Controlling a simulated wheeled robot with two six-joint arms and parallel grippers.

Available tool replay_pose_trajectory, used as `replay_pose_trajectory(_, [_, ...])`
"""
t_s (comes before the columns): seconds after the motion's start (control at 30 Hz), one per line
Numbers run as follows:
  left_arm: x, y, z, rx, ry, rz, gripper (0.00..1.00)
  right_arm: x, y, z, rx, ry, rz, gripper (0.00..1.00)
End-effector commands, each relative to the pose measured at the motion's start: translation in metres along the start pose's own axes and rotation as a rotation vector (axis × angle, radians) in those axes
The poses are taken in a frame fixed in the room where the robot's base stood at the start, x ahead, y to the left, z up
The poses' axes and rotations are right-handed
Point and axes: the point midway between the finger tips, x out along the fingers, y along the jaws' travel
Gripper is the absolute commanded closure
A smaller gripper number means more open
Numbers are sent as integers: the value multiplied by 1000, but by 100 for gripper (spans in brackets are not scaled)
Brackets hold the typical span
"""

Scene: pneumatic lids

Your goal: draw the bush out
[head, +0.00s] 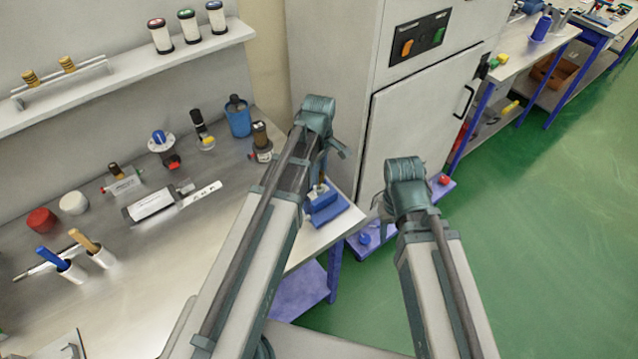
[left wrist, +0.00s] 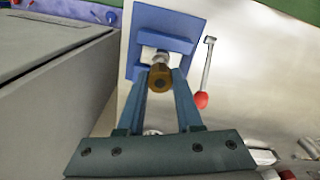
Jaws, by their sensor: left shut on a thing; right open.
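The bush (left wrist: 161,78) is a short brass-brown cylinder with a dark hole in its near end. My left gripper (left wrist: 162,76) is shut on it, one finger on each side. Behind it a silvery part meets a blue fixture (left wrist: 165,43); I cannot tell whether the bush is still seated there. In the head view the blue fixture (head: 325,206) sits at the bench's right corner, and my left arm hides most of the gripper. My right gripper (head: 382,210) is open and empty, partly hidden below its wrist, right of the bench.
A lever with a red knob (left wrist: 201,100) lies right of the fixture in the left wrist view. A grey cabinet (head: 420,130) stands close behind both arms. A blue cup (head: 238,120) and a dark-topped cylinder (head: 261,137) stand left of my left wrist.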

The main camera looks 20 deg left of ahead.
Motion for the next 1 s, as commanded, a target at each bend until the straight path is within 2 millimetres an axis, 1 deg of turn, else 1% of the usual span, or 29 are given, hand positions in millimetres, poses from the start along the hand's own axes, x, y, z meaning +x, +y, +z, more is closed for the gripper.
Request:
replay_pose_trajectory(0.23, [0, 0, 0, 0, 0, 0, 100, 0, 0, 0, 0, 0, 0, 50])
replay_pose_trajectory(0.37, [-5, 0, 0, 0, 0, 0, 100, -5, 0, 0, 0, 0, 0, 50])
replay_pose_trajectory(1.0, [-48, 0, 0, 0, 0, 0, 100, -47, 4, 3, 0, 0, 0, 50])
